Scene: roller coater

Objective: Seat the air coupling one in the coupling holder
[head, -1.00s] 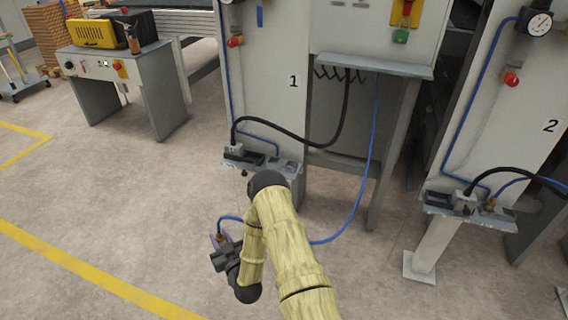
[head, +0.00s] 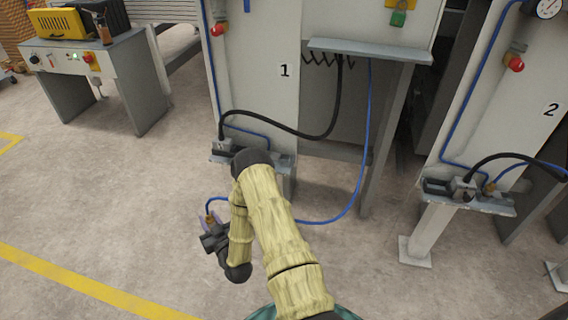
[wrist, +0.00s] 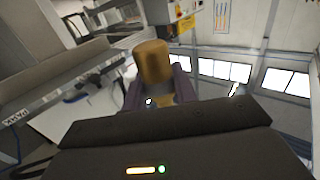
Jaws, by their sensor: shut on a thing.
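The air coupling one, a small brass fitting (head: 209,218) on the end of a blue hose (head: 345,211), is between the fingers of my gripper (head: 211,224). In the wrist view its brass body (wrist: 152,62) stands up between the purplish fingers of my gripper (wrist: 157,90), which are shut on it. My gripper is low over the open floor, in front of and below the small grey shelf (head: 283,160) of station 1. The coupling holder cannot be made out; my arm covers part of that shelf.
A black cable plug (head: 224,146) sits at the left of station 1's shelf. Station 2's similar shelf (head: 490,203) is at the right, with a support post (head: 428,235). A grey control desk (head: 95,75) stands at the back left. The floor at left is clear.

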